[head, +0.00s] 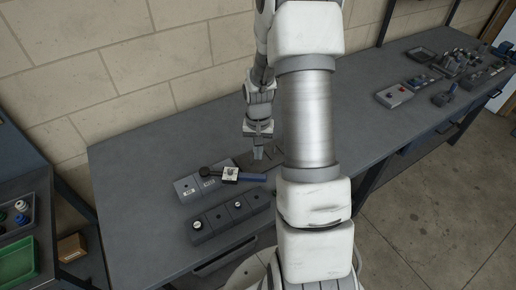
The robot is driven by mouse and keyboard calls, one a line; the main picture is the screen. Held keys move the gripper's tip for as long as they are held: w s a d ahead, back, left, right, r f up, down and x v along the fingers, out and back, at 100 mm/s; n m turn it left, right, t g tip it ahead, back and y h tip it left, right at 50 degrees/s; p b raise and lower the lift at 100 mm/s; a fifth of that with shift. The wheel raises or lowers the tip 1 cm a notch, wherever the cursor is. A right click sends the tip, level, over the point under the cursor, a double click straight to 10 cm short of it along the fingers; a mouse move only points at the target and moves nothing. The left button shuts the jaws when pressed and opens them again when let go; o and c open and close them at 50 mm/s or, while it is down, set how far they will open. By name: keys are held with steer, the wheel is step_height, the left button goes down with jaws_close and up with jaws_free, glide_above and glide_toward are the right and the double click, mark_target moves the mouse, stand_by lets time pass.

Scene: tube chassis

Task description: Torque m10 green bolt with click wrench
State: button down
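My gripper (258,153) points down over the grey bench, just behind a wrench; its fingers are too small to tell open from shut. A second dark block (219,217) in front carries small round white-topped pieces. I cannot make out a green M10 bolt; the pieces' colours and sizes are unclear.
The bench (135,165) is clear left of the blocks. My arm hides its middle. At the left are a tray of coloured caps (20,220) and a green bin (17,262).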

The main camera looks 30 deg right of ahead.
mark_target(257, 177)
steer(key=shift+f+b, duration=2.5)
steer(key=shift+f, duration=0.95)
steer(key=shift+s+a, duration=0.45)
steer(key=shift+s, duration=0.05)
steer(key=shift+s+a, duration=0.15)
steer(key=shift+s, duration=0.15)
steer(key=shift+s+a+b, duration=0.15)
steer(key=shift+s+b, duration=0.05)
steer(key=shift+b, duration=0.1)
steer(key=shift+s+a, duration=0.15)
steer(key=shift+s, duration=0.05)
steer(key=shift+s+a, duration=0.15)
stand_by(0.4)
steer(key=shift+s+a, duration=0.15)
steer(key=shift+s, duration=0.1)
